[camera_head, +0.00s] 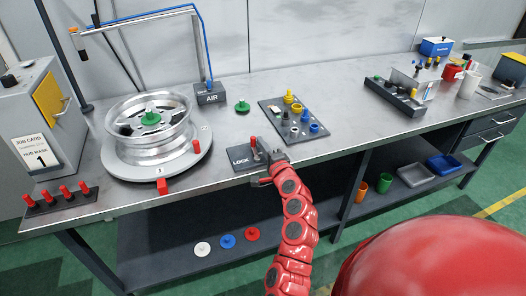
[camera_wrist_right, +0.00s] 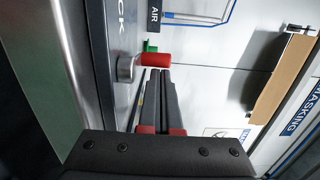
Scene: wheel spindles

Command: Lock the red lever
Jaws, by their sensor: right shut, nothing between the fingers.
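The red lever (camera_head: 253,142) stands on the dark LOCK plate (camera_head: 243,162) at the front edge of the bench. In the right wrist view the lever's red handle (camera_wrist_right: 157,60) sticks out sideways from a grey metal pivot (camera_wrist_right: 125,68). My right gripper (camera_head: 268,156) is beside the lever, on its right in the head view. In the right wrist view its fingers (camera_wrist_right: 160,75) are shut and empty, with their tips right by the handle. I cannot tell whether they touch it. My left gripper is not in view.
A wheel rim (camera_head: 150,151) with a green knob sits on a round turntable left of the LOCK plate. A red peg (camera_head: 196,146) stands on the turntable's edge. A tray of small parts (camera_head: 318,129) lies behind right of my gripper. The AIR block (camera_head: 211,97) stands farther back.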

